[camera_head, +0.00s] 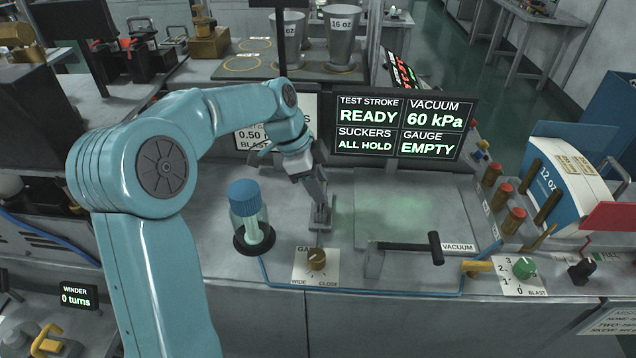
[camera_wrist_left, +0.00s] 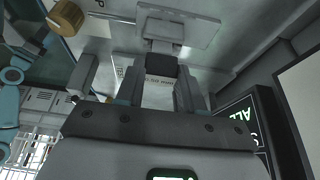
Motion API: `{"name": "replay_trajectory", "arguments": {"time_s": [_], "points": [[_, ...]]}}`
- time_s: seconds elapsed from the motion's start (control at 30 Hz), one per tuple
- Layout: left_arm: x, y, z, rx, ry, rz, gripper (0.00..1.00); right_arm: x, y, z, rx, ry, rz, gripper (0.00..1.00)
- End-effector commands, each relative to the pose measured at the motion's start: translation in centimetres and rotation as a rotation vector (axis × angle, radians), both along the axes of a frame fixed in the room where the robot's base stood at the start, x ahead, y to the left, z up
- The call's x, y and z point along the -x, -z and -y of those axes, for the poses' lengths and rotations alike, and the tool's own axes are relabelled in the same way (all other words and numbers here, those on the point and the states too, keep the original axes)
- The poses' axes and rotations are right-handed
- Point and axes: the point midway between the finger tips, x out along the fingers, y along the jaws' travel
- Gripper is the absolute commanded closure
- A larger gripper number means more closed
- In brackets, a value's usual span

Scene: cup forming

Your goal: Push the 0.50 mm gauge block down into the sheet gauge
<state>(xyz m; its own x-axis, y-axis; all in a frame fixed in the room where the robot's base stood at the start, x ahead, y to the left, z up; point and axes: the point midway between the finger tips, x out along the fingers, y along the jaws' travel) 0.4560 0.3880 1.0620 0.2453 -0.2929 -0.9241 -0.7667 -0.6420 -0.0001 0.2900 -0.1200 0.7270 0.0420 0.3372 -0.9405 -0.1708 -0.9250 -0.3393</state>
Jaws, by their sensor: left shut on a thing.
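My left gripper (camera_head: 318,200) reaches down at the middle of the bench, over a small metal fixture, apparently the sheet gauge (camera_head: 320,221). In the left wrist view, my left gripper (camera_wrist_left: 160,86) is shut on the 0.50 mm gauge block (camera_wrist_left: 158,95), whose pale label shows between the fingers. A dark piece is at the block's far end, towards the grey plate and bracket of the gauge (camera_wrist_left: 195,27). I cannot tell whether the block touches the gauge. The display (camera_head: 405,126) reads GAUGE EMPTY. My right gripper is not in view.
A blue-capped bottle (camera_head: 249,212) stands left of the gripper. A brown knob (camera_head: 316,259) on a WIDE/CLOSE plate is in front. The black-handled vacuum lever (camera_head: 405,247) lies to the right. A clear flat plate (camera_head: 415,210) is right of the gauge. The display stands close behind.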

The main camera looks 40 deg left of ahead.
Motion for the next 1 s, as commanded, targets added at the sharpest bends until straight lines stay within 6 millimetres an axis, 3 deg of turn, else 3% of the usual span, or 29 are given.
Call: {"name": "replay_trajectory", "arguments": {"time_s": [0.8, 0.83, 0.9, 1.0], "points": [[0.0, 2.2, 0.0, 0.000, 0.000, 0.000, 0.92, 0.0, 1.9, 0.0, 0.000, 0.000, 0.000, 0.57], [0.0, 2.0, 0.0, 0.000, 0.000, 0.000, 0.53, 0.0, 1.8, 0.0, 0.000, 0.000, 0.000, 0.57], [0.0, 2.0, 0.0, 0.000, 0.000, 0.000, 0.33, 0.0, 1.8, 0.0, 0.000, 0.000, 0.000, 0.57], [0.0, 2.0, 0.0, 0.000, 0.000, 0.000, 0.33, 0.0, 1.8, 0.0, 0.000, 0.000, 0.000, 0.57]]}}
